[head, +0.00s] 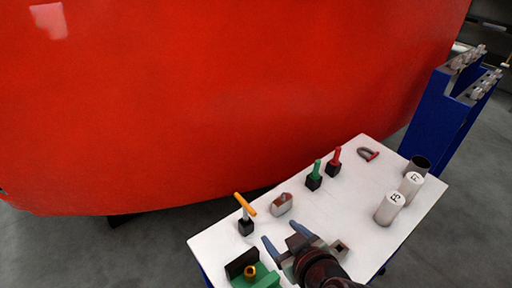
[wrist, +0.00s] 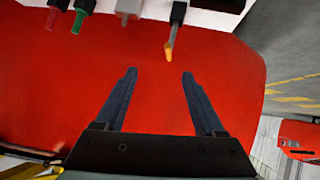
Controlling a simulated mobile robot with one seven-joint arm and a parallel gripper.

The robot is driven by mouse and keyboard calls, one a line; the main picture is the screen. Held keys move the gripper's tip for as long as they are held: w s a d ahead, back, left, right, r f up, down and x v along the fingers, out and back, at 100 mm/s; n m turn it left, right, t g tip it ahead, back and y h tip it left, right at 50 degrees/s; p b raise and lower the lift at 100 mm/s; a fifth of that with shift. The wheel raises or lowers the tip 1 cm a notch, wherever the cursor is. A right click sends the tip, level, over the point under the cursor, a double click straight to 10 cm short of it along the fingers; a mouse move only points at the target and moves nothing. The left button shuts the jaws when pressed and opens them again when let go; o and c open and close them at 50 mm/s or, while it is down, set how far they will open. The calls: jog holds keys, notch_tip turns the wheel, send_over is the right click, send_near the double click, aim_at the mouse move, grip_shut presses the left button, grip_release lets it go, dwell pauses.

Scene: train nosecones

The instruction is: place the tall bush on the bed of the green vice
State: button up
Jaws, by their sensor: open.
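The green vice (head: 266,281) is at the near left of the white table in the head view, partly cut off by the lower picture edge. A small brass-coloured hollow bush (head: 250,272) stands at the vice, upright, beside its black jaw (head: 240,262). I cannot tell exactly what its base rests on. My gripper (head: 285,238) is open and empty, to the right of and beyond the bush, apart from it. In the wrist view its two blue fingers (wrist: 158,75) are spread with nothing between them. The vice and bush are not in the wrist view.
An orange-handled tool (head: 246,206), a grey-red block (head: 282,204), green (head: 315,172) and red (head: 334,158) handled tools line the table's far edge. White cylinders (head: 389,208) and a dark cup (head: 417,165) stand right. A square-holed block (head: 340,247) lies beside my gripper.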

jog(key=w+a+r+m+t+h, duration=0.1)
jog(key=w+r+t, duration=0.25)
jog(key=r, duration=1.05)
jog(key=w+a+r+m+t+h, duration=0.15)
jog(key=r+t, duration=0.35)
jog(key=r, duration=0.8)
jog(key=s+a+r+m+t, duration=0.2)
jog(key=s+r+t, duration=0.2)
jog(key=r, duration=0.9)
jog(key=s+a+r+m+t, duration=0.1)
jog(key=s+r+t, duration=0.3)
jog(key=s+r, duration=0.5)
notch_tip(320, 180, up, 4)
jog(key=shift+a+r+m+t+h, duration=0.1)
jog(key=shift+a+m+t+h, duration=0.25)
jog(key=shift+a+h, duration=0.1)
